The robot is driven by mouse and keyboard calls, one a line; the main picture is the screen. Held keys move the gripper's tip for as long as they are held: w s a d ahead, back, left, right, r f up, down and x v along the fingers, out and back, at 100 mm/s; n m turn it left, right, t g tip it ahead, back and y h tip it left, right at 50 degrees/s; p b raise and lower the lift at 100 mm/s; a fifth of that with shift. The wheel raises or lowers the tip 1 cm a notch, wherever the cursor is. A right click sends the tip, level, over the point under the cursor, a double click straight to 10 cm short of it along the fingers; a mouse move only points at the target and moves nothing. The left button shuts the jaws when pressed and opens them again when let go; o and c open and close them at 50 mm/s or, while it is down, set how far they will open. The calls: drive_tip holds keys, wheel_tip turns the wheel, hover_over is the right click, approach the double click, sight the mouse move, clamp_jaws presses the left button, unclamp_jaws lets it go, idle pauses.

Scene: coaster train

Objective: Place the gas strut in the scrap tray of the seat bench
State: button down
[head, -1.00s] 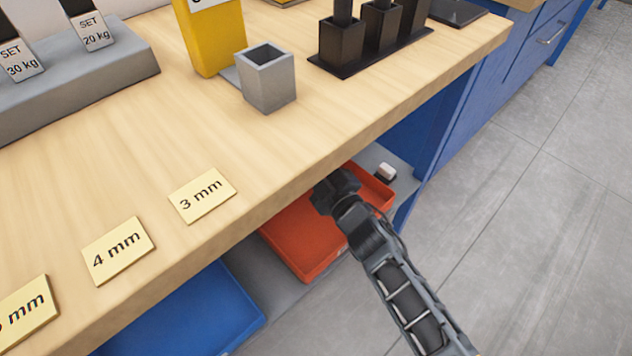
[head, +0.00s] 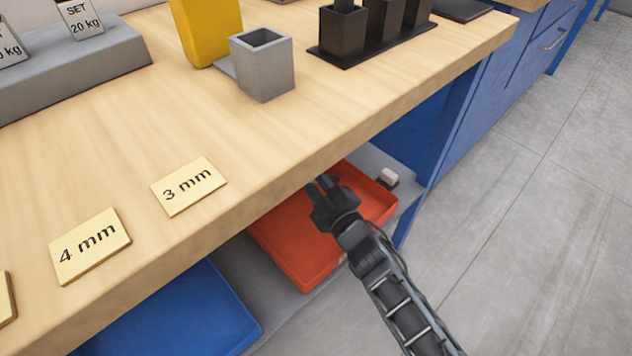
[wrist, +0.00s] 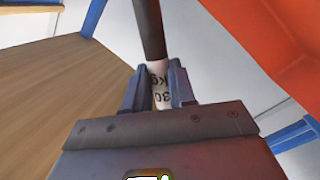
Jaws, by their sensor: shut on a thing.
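The gas strut (wrist: 150,30) is a dark rod with a white section marked "30 kg". In the wrist view my gripper (wrist: 160,88) is shut on its white section, and the dark end points away from the jaws. In the head view my gripper (head: 322,190) is over the orange-red tray (head: 297,268), on the lower shelf under the bench top. The strut itself cannot be made out in the head view. An orange-red surface also fills the upper right of the wrist view (wrist: 275,35). The tray carries no readable label.
The wooden bench top (head: 230,140) overhangs the shelf, its edge close to my gripper. A blue tray (head: 180,315) lies left of the orange-red one. A small white-topped object (head: 388,178) sits right of it. A grey holder (head: 263,68) stands on the bench.

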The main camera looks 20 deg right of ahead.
drive_tip(key=shift+f, duration=0.25)
drive_tip(key=c, duration=0.9)
unclamp_jaws()
drive_tip(key=shift+s+f, duration=0.1)
drive_tip(key=shift+f, duration=0.1)
drive_tip(key=shift+c, duration=0.2)
drive_tip(key=shift+d+r, duration=0.1)
drive_tip(key=shift+r, duration=0.1)
drive_tip(key=s+r+p, duration=0.1)
drive_tip(key=s+p, duration=0.2)
drive_tip(key=s, duration=0.9)
drive_tip(key=shift+d+r, duration=0.15)
drive_tip(key=shift+d, duration=0.25)
drive_tip(key=shift+w, duration=0.1)
drive_tip(key=o, duration=0.9)
drive_tip(key=shift+o, duration=0.2)
